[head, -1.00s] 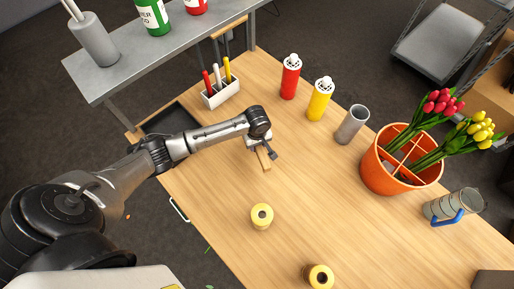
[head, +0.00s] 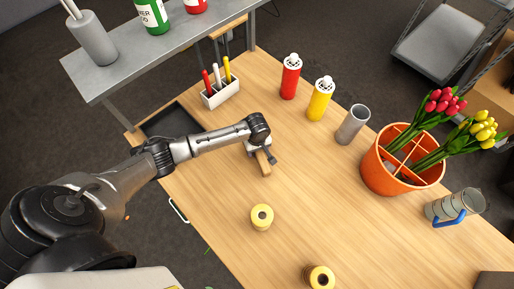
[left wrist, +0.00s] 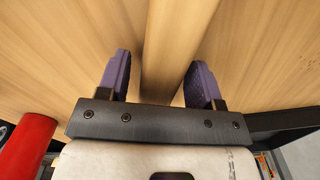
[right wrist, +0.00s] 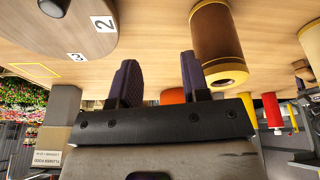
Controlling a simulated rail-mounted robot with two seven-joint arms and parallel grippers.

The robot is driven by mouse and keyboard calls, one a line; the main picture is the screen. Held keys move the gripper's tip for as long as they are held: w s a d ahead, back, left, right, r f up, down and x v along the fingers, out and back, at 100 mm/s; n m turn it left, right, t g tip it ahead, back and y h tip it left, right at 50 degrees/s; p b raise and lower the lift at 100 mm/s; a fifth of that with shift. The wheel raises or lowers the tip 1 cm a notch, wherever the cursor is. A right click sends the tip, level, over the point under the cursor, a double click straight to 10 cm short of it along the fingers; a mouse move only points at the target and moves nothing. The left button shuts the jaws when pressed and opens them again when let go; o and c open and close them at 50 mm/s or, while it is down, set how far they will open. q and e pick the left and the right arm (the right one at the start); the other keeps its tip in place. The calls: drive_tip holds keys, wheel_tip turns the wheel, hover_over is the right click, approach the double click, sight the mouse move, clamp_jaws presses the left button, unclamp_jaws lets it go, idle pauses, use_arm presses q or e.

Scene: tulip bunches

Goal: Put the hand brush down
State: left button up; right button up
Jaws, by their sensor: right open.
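The hand brush (head: 265,166) shows in the head view as a short wooden piece under my left gripper (head: 264,156), over the left part of the wooden table. In the left wrist view its long wooden handle (left wrist: 168,50) runs between the two purple finger pads of my left gripper (left wrist: 160,85). A gap shows on each side of the handle, so the fingers look open around it. The bristles are hidden. My right gripper (right wrist: 158,80) is open and empty in the right wrist view; it does not show in the head view.
On the table (head: 320,190) are two yellow twine spools (head: 262,217), a tool holder (head: 221,94), red and yellow shakers (head: 321,99), a grey cup (head: 353,125), an orange tulip bucket (head: 402,170) and a metal can (head: 450,208). Table around the brush is clear.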

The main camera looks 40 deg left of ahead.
use_arm(q)
drive_tip(key=shift+r, duration=0.2)
wheel_tip(320, 180, up, 11)
drive_tip(key=shift+f+p, duration=0.2)
drive_tip(key=shift+p, duration=0.9)
drive_tip(key=s+d+f+m+t+h, duration=0.1)
drive_tip(key=s+d+f+m, duration=0.1)
drive_tip(key=s+d+m, duration=0.75)
drive_tip(key=s+r+m+t, duration=0.1)
drive_tip(key=s, duration=0.4)
drive_tip(key=s+r+m, duration=0.2)
drive_tip(key=s, duration=0.4)
drive_tip(key=s+r+m+t, duration=0.1)
drive_tip(key=s+m, duration=0.1)
drive_tip(key=s, duration=0.3)
drive_tip(key=shift+s+a+r+t+y, duration=0.3)
drive_tip(key=shift+a+r+y, duration=0.1)
